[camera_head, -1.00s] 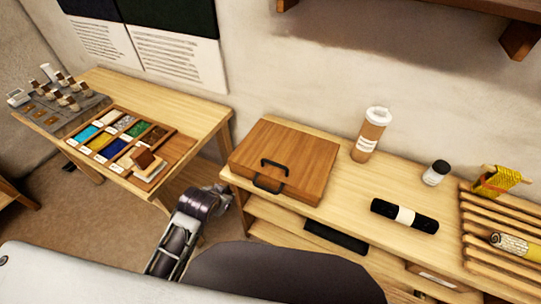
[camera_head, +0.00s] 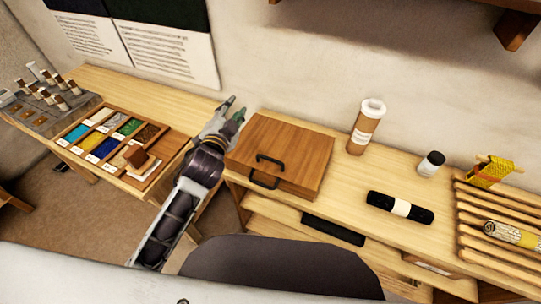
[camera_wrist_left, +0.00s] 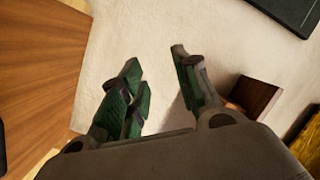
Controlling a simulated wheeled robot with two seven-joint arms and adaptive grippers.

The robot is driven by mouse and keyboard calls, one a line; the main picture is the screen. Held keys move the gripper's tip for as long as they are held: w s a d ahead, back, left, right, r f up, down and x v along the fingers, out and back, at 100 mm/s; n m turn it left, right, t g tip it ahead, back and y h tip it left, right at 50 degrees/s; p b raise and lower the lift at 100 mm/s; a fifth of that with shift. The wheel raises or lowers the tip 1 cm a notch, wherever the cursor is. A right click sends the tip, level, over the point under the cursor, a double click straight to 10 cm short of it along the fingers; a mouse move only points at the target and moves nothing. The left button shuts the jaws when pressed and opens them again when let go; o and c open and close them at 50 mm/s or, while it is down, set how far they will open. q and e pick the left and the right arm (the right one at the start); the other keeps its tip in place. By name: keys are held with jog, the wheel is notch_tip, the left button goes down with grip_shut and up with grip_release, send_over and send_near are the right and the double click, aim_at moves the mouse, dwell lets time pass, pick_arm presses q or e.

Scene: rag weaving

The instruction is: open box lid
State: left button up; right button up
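A closed wooden box (camera_head: 290,148) sits on the right-hand table. It has two dark handles (camera_head: 266,172) on its front side, one above the other. My left gripper (camera_head: 235,108) is raised just left of the box's back left corner, apart from its handles. In the left wrist view its two green-padded fingers (camera_wrist_left: 160,85) are spread with nothing between them. The box's wooden top (camera_wrist_left: 40,60) fills the left of that view. My right gripper is not in view.
A slatted rack (camera_head: 485,230) is at far right. A sample tray (camera_head: 75,125) lies on the left table.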

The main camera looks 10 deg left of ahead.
pick_arm(q)
jog(key=s+d+r+m+t+h, duration=0.1)
jog(key=d+r+m+h, duration=0.5)
jog(key=r+m, duration=0.15)
jog(key=d+r+m+t+h, duration=0.1)
jog(key=d+r+m+h, duration=0.5)
jog(key=r, duration=0.3)
jog(key=s+d+r+m+g+h, duration=0.1)
jog(key=s+d+m+g+h, duration=0.3)
jog(key=m+g, duration=0.45)
jog(key=s+d+r+m+g+h, duration=0.1)
jog(key=s+d+m+g+h, duration=0.35)
jog(key=m, duration=0.75)
notch_tip(320, 180, down, 10)
jog(key=s+m+g+y, duration=0.3)
jog(key=m+g+y, duration=0.4)
jog(key=m, duration=0.3)
jog(key=w+a+f+m+y, duration=0.1)
jog(key=w+a+f+y, duration=0.1)
jog(key=a, duration=0.5)
jog(key=w+a+f+m+t+y, duration=0.1)
jog(key=w+a+f+m+y, duration=0.1)
jog(key=a+f+y, duration=0.3)
jog(key=shift+w+a+f+y, duration=0.15)
jog(key=shift+w+a+y, duration=0.45)
jog(key=shift+a+y, duration=0.6)
